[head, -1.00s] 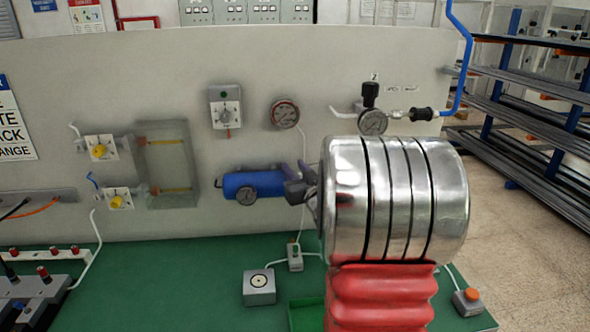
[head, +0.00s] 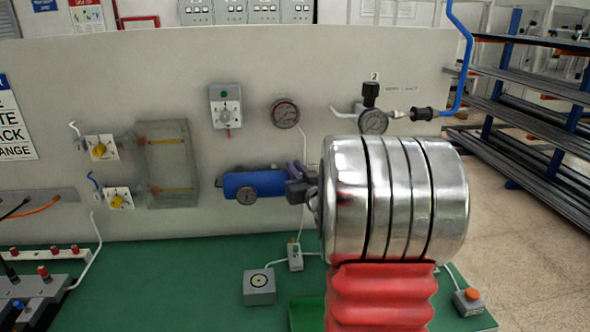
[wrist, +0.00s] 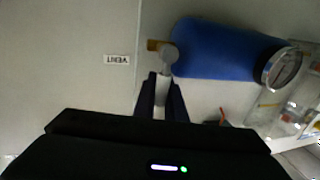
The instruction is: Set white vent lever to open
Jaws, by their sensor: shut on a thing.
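The white vent lever (wrist: 162,87) shows in the wrist view, running down from a round grey pivot (wrist: 168,54) on a brass stub at the end of the blue cylinder (wrist: 215,50). My gripper (wrist: 161,96) is shut on the lever, one dark finger on each side. A small label reading VENT (wrist: 117,60), upside down, is on the panel left of the pivot. In the head view the blue cylinder (head: 240,182) is on the panel, and my gripper (head: 298,189) is at its right end. The lever is hidden there behind my arm.
A round gauge (head: 285,113) is above the cylinder, with a grey selector box (head: 226,107) to its left. A regulator with a gauge (head: 373,121) is at upper right. The green bench (head: 190,285) below holds a grey box (head: 259,287).

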